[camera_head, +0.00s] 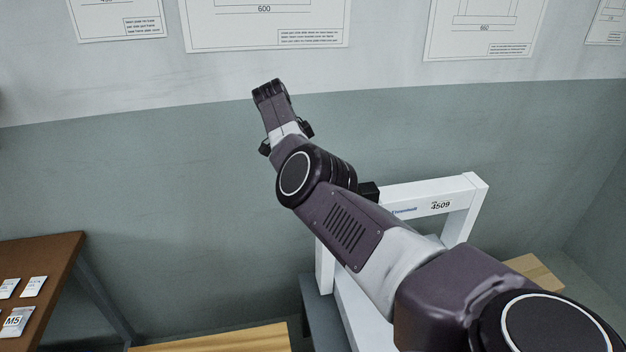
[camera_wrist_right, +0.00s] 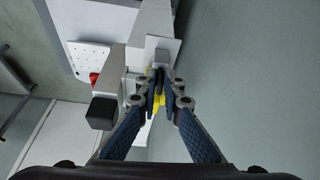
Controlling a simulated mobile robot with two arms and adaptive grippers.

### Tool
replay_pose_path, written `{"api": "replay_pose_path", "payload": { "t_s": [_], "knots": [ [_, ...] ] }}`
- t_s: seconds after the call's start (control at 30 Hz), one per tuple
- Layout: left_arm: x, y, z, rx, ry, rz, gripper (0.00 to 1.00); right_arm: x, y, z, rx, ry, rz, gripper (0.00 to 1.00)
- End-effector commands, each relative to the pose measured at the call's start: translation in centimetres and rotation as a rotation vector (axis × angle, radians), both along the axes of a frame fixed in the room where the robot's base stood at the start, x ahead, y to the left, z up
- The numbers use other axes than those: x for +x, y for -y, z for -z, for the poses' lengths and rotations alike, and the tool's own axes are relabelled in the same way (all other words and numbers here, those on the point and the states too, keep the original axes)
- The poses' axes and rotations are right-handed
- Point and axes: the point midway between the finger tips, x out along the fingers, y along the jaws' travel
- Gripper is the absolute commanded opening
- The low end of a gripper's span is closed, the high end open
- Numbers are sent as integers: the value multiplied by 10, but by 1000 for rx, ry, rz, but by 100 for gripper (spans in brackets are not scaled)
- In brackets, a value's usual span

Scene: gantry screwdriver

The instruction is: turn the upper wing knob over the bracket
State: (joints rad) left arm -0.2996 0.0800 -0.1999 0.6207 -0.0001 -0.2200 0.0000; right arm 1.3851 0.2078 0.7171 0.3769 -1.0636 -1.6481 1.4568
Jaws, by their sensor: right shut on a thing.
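In the right wrist view my right gripper (camera_wrist_right: 160,90) is shut, with its two dark blue fingers closed on a small part that I take for the upper wing knob. A bit of yellow (camera_wrist_right: 158,101) shows between the fingers; most of the held part is hidden by them. A light grey plate (camera_wrist_right: 164,43), seemingly the bracket, is just beyond the fingertips. In the head view my right arm crosses from the lower right, and the knob and the fingers cannot be made out. My left gripper is in neither view.
A white gantry frame (camera_head: 473,208) marked 4509 stands behind my arm. A black block (camera_wrist_right: 101,113) and a red part (camera_wrist_right: 94,79) lie left of the fingers in the wrist view. A brown table (camera_head: 62,262) with labelled cards is at the left.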

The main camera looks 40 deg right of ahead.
Motion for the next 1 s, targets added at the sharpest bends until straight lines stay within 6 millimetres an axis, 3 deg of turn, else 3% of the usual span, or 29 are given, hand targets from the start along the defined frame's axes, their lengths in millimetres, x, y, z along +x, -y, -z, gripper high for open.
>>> {"api": "replay_pose_path", "payload": {
  "t_s": [0.67, 0.7, 0.83, 1.0],
  "knots": [
    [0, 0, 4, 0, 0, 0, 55, 1, 0, -1, 0, 3, 24, 0],
    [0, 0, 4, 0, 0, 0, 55, 1, 0, -1, 0, 3, 24, 10],
    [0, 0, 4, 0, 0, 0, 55, 1, 0, -1, 0, 2, 23, 25],
    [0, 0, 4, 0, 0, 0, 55, 1, 0, -1, 1, 1, 22, 25]
  ]
}}
